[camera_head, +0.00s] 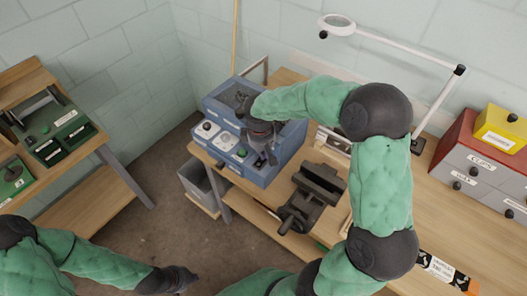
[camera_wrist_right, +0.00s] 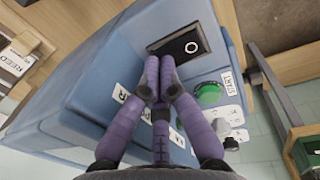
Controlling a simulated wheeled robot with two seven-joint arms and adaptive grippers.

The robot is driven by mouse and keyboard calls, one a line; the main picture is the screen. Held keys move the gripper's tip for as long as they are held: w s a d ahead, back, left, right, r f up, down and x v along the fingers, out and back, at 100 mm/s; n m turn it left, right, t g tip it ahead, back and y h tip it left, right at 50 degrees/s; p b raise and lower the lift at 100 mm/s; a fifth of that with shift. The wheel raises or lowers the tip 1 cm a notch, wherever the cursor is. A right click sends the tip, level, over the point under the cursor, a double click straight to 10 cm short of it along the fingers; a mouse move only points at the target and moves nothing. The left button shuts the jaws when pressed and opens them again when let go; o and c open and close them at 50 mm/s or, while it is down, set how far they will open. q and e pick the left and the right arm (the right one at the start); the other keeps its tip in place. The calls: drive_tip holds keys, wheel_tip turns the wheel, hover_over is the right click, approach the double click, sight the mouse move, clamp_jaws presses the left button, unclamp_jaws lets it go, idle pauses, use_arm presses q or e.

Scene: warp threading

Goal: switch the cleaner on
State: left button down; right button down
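The cleaner (camera_head: 290,143) is a blue box on the workbench. In the right wrist view, its blue body (camera_wrist_right: 95,65) carries a black rocker switch (camera_wrist_right: 180,45) with a white ring mark, and a green button (camera_wrist_right: 208,94) beside a START label. My right gripper (camera_head: 262,152) is over the cleaner's front part. In the right wrist view its purple fingers (camera_wrist_right: 158,75) are drawn together, empty, with tips just short of the switch; contact cannot be told. They partly cover a white label. My left gripper (camera_head: 180,279) is low over the floor, away from the cleaner; its fingers are unclear.
A dark vise (camera_head: 312,195) stands on the bench right of the cleaner. A lamp (camera_head: 340,24) arches behind. Labelled drawers (camera_head: 485,168) stand at the far right. A grey bin (camera_head: 200,183) is below the bench. A side shelf (camera_head: 85,190) is at left, with open floor between.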

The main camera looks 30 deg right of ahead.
drive_tip(key=shift+d+p, duration=0.15)
drive_tip(key=shift+p, duration=0.2)
drive_tip(key=shift+f, duration=0.15)
drive_tip(key=shift+a, duration=0.25)
drive_tip(key=shift+s+a+r, duration=0.25)
drive_tip(key=shift+a+r, duration=0.1)
drive_tip(key=shift+a, duration=0.15)
drive_tip(key=shift+w+r+p, duration=0.1)
drive_tip(key=shift+r+p, duration=0.4)
drive_tip(key=shift+r, duration=0.2)
drive_tip(key=r, duration=0.1)
drive_tip(key=r+p, duration=0.2)
drive_tip(key=shift+w+d+r, duration=0.1)
drive_tip(key=shift+d+r, duration=0.2)
drive_tip(key=shift+r, duration=0.05)
wheel_tip(320, 180, up, 9)
drive_tip(key=d+p, duration=0.1)
drive_tip(key=shift+w+p, duration=0.2)
drive_tip(key=shift+p, duration=0.1)
